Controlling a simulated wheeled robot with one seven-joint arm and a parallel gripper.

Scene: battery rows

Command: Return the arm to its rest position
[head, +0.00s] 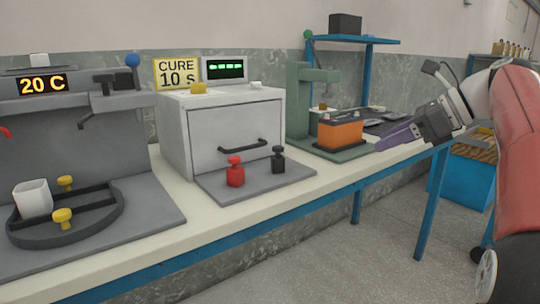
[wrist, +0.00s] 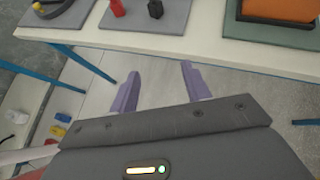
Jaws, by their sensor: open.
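My gripper (head: 396,138) is at the right in the head view, by the front edge of the workbench (head: 340,186), to the right of the orange battery. In the wrist view my gripper (wrist: 158,88) shows two purple fingers spread apart with nothing between them. Beyond the fingers lie the grey floor and the bench's front edge. My red and white arm fills the right side of the head view.
The orange battery (head: 341,132) stands on a green press (head: 299,100). A grey station (head: 110,215) is at left. A blue crate (head: 461,180) stands behind my arm. Floor in front is clear.

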